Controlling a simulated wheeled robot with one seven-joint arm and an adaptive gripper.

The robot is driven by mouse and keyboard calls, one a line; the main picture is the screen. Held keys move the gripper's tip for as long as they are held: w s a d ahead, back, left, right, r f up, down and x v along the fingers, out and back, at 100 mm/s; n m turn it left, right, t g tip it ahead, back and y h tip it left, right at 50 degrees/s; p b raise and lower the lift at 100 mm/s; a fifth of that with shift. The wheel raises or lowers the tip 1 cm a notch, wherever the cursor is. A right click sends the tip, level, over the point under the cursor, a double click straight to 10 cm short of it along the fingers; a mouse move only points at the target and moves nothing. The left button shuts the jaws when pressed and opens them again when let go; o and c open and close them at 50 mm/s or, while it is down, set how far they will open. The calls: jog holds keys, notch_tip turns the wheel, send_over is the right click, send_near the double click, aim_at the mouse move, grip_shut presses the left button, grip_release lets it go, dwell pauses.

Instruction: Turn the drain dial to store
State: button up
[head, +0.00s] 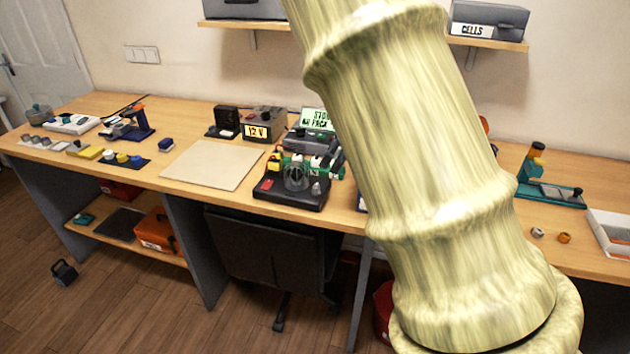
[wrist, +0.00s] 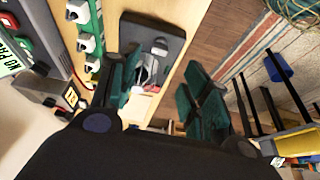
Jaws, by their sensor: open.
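A pale green display (head: 316,118) stands on a dark grey unit (head: 308,141) on the bench. Its visible text reads "STO" and "NO PAC", cut off by my arm. The wrist view shows part of the same display (wrist: 9,57) at the left edge. A dark round knob (wrist: 40,69) beside it may be the drain dial; I cannot read its setting. My gripper (wrist: 165,92) is open, its two dark teal fingers spread and empty. The knob lies left of the fingers, apart from them. My arm hides the gripper in the head view.
A green board with white connectors (wrist: 88,43) and a black base (head: 290,197) carrying a grey part stand close by. A 12 V supply (head: 264,122) is left of the display unit. A bare beige mat (head: 212,164) leaves free room at left.

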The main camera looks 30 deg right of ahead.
aim_at(319, 186)
jog(key=x, duration=1)
jog(key=shift+s+f+p, duration=0.1)
jog(key=shift+f+p, duration=0.1)
jog(key=shift+p, duration=0.15)
jog(key=c, duration=1)
